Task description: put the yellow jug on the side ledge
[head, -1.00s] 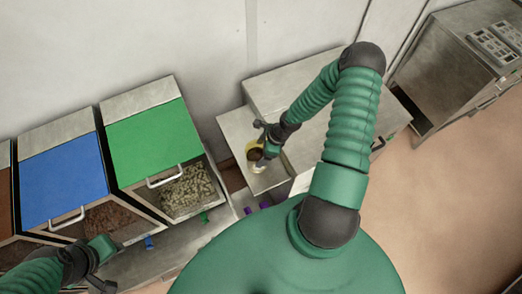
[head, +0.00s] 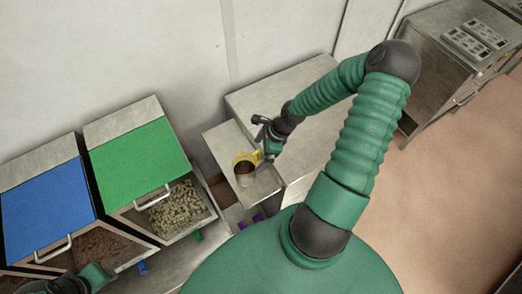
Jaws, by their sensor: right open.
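The yellow jug (head: 243,160) stands on the side ledge (head: 221,139), a narrow metal shelf on the left side of a steel cabinet. Its inside looks dark brown. My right gripper (head: 264,147) is open just right of the jug, close to its handle side. I cannot tell whether a finger touches it. My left gripper (head: 82,283) is at the lower left edge, partly cut off, and its fingers do not show clearly.
Bins with a blue lid (head: 47,207) and a green lid (head: 138,161) stand at the left, holding brown and pale pieces. The steel cabinet top (head: 270,95) is clear. A steel machine (head: 455,60) stands at the upper right. Open floor lies at the right.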

